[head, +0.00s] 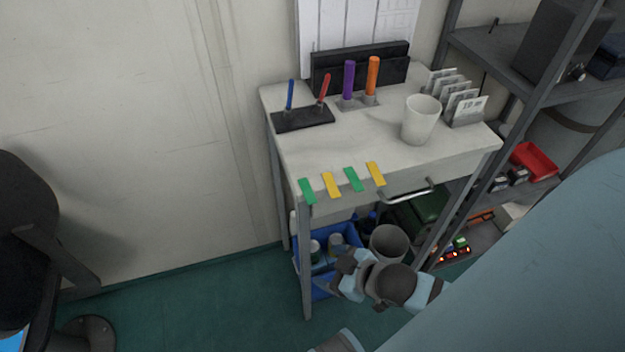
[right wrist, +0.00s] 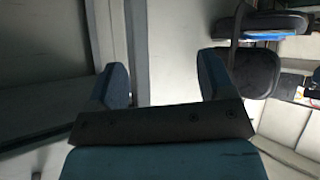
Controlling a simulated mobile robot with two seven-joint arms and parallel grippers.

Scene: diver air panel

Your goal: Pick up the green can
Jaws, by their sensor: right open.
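A blue crate (head: 324,288) stands on the lower level under the white worktable. It holds several can-like things. One at its left, a small can (head: 316,252) with a pale top, shows a greenish side, but it is too small and dim to be sure it is the green can. My right gripper (head: 350,272) is in front of the table, beside the crate's right part, and hides some of it. In the right wrist view my right gripper (right wrist: 160,78) has its two fingers wide apart with nothing between them. No can shows there. My left gripper is not in view.
The worktable (head: 300,150) carries a white cup (head: 420,119), upright markers, pens and a card rack. Colored tags hang at its front edge, beside a metal handle (head: 407,192). A grey shelf rack stands at right.

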